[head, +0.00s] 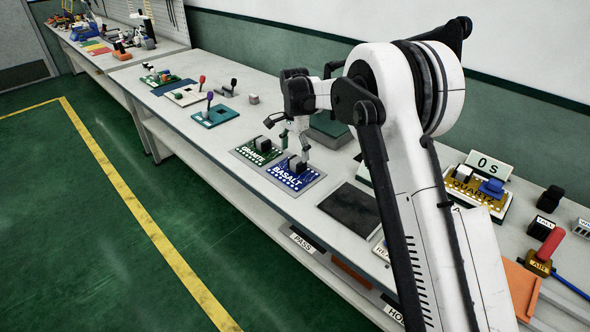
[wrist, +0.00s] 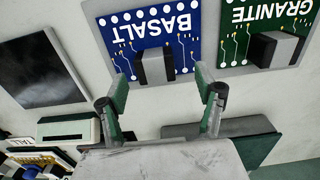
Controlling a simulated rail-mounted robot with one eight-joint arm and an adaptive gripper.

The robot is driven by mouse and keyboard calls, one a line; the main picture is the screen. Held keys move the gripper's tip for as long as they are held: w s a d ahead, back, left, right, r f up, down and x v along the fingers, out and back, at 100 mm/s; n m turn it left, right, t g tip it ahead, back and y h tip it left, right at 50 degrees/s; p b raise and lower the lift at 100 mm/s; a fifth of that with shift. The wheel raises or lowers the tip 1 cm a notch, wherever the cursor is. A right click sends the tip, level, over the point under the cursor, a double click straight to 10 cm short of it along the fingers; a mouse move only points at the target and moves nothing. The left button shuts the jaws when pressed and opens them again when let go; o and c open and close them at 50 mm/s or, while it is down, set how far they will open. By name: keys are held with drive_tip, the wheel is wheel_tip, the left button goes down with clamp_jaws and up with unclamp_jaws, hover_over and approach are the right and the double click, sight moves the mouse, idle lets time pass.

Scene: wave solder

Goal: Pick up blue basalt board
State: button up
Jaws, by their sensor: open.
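The blue basalt board (head: 292,178) lies on the bench on a grey plate, with a dark and grey block standing on it. In the wrist view the basalt board (wrist: 180,25) is at the top middle, and its block (wrist: 154,67) shows between the fingertips. My gripper (head: 292,143) is over the board in the head view. In the wrist view the gripper (wrist: 166,88) is open, one finger on each side of the block. I cannot tell whether the fingers touch the block or how high they are.
The green granite board (head: 257,152) lies just left of the basalt board and has a similar block. A dark square pad (head: 350,208) lies to the right. Beyond it stand a yellow quartz board (head: 470,188) and a red-handled tool (head: 548,245). Teal and green boards lie farther left.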

sight(295, 161)
drive_tip(key=f, duration=0.2)
drive_tip(key=s+f, duration=0.1)
drive_tip(key=f, duration=0.1)
drive_tip(key=shift+d, duration=0.1)
drive_tip(key=shift+f, duration=0.6)
drive_tip(key=shift+c, duration=0.5)
drive_tip(key=c, duration=1.4)
